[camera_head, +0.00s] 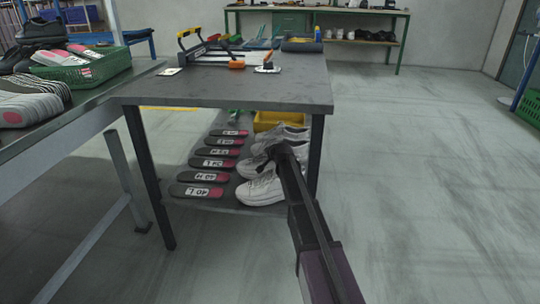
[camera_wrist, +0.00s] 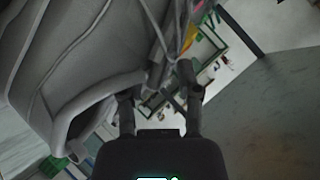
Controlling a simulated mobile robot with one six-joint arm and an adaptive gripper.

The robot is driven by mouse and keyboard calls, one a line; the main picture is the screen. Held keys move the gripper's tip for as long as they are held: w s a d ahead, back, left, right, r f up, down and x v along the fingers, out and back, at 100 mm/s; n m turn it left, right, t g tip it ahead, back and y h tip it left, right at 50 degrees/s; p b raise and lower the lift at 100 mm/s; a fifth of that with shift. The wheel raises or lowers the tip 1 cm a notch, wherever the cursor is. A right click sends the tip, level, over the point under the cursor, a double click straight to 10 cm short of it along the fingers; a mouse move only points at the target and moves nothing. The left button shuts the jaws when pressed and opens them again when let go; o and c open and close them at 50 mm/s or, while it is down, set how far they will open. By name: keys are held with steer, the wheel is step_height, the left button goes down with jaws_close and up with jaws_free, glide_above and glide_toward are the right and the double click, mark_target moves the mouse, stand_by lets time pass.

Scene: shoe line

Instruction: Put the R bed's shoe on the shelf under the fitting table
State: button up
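The fitting table (camera_head: 235,92) has a dark lower shelf (camera_head: 222,207). Several white shoes stand on the right part of that shelf, among them a front shoe (camera_head: 262,189) and a rear one (camera_head: 284,133). My arm reaches in from the lower right, and my gripper (camera_head: 280,153) is at the heel end of a middle shoe (camera_head: 252,166). In the wrist view a large pale shoe (camera_wrist: 75,65) fills the left side, close to my gripper (camera_wrist: 158,85). The fingers are apart with background visible between them. The shoe's edge hides the left fingertip, so contact there is unclear.
Labelled insoles (camera_head: 202,177) lie in a row on the shelf's left. A yellow bin (camera_head: 278,120) stands behind the shoes. A table leg (camera_head: 316,155) rises close to my arm. A bench with a green basket (camera_head: 84,70) stands left. The floor at right is free.

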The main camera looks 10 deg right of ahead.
steer(key=shift+o, duration=0.7)
steer(key=shift+s, duration=0.1)
steer(key=p+v, duration=0.6)
steer(key=v, duration=0.6)
stand_by(0.3)
steer(key=s+f+n+g, duration=0.3)
steer(key=s+g, duration=0.1)
steer(key=s, duration=0.7)
steer(key=s+a+f+n+g, duration=0.1)
steer(key=s+f+n+g, duration=0.2)
steer(key=s, duration=0.9)
steer(key=s+a+f+n+g+h, duration=0.1)
steer(key=s+f+n+g, duration=0.1)
steer(key=s, duration=0.9)
steer(key=n+g, duration=0.1)
steer(key=g, duration=0.1)
steer(key=shift+s+a+f+g, duration=0.25)
steer(key=shift+s+f+g, duration=0.05)
steer(key=shift+s+f, duration=0.1)
